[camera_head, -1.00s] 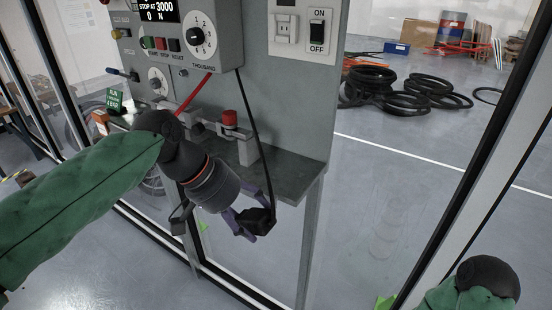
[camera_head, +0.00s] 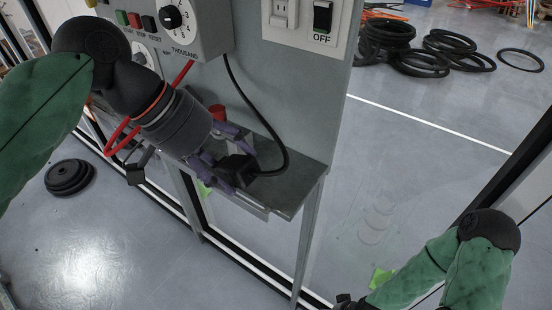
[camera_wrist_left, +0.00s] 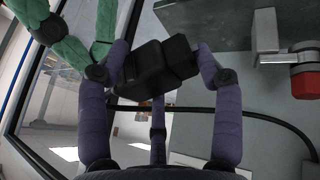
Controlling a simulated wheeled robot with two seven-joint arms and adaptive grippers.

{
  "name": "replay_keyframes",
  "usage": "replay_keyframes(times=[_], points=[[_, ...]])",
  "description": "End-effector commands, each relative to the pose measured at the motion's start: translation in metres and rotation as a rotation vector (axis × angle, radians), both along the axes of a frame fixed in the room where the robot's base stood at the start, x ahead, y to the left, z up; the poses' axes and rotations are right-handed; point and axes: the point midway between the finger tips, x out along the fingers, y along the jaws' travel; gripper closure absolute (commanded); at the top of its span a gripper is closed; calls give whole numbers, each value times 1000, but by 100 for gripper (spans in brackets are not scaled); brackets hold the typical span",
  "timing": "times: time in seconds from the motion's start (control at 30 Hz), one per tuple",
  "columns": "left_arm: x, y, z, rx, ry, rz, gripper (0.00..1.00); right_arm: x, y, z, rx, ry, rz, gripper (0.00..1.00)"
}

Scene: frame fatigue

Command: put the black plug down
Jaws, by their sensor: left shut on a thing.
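The black plug (camera_head: 237,170) is between the purple fingers of my left gripper (camera_head: 222,167), at the front edge of the grey shelf (camera_head: 297,184). Its black cord (camera_head: 262,125) loops up to the grey control box. In the left wrist view the plug (camera_wrist_left: 157,68) is held between the fingers of the left gripper (camera_wrist_left: 157,75), beside the shelf surface (camera_wrist_left: 205,18). I cannot tell whether the plug touches the shelf. My right arm shows at the lower right; its gripper (camera_head: 350,302) is mostly cut off by the bottom edge.
The control box (camera_head: 200,28) and the panel with an outlet and an ON/OFF switch (camera_head: 322,16) stand above the shelf. A red cap (camera_head: 217,112) is behind my left gripper. The shelf's right part is clear. Black tyres (camera_head: 425,52) lie on the floor beyond.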

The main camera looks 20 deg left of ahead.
Motion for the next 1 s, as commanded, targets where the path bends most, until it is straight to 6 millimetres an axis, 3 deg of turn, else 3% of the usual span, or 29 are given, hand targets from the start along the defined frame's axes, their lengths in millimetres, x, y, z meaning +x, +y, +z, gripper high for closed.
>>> replay_keyframes(times=[0.5,0.7,1.0], points=[[91,-29,-48,1,7,0,79,-1,0,22,0,1,0,31],[110,-35,-73,1,4,-1,79,-1,0,26,0,1,0,31],[127,-41,-96,0,7,0,79,-1,0,31,0,2,1,31]])
